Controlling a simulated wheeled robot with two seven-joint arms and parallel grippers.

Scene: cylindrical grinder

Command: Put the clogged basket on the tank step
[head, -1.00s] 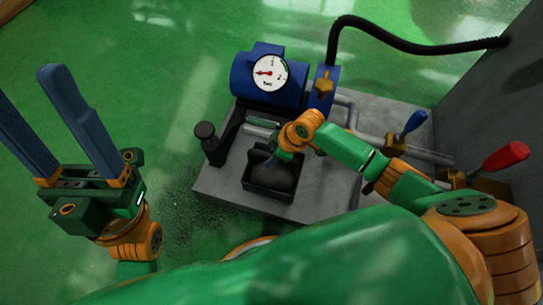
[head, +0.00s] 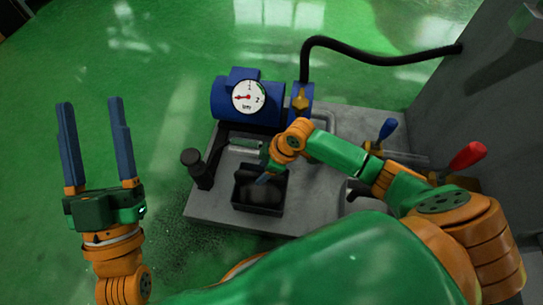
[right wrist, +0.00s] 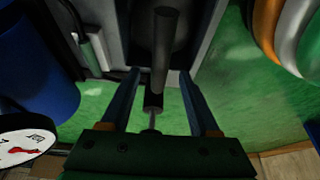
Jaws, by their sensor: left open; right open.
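A dark, rounded mass that looks like the clogged basket (head: 259,196) sits in an open black box on the grey tank step (head: 214,211) in the head view. My right gripper (head: 262,181) is over this box, mostly hidden by its wrist. In the right wrist view my right gripper (right wrist: 160,76) is open, and a dark round bar (right wrist: 163,50) appears between its fingers. I cannot tell whether they touch it. My left gripper (head: 90,100) is open and empty, fingers up, left of the step.
A blue pump (head: 237,110) with a pressure gauge (head: 248,97) stands behind the box. Blue (head: 387,129) and red (head: 468,155) valve levers and a black hose (head: 380,58) are at the right. Green floor at left is clear.

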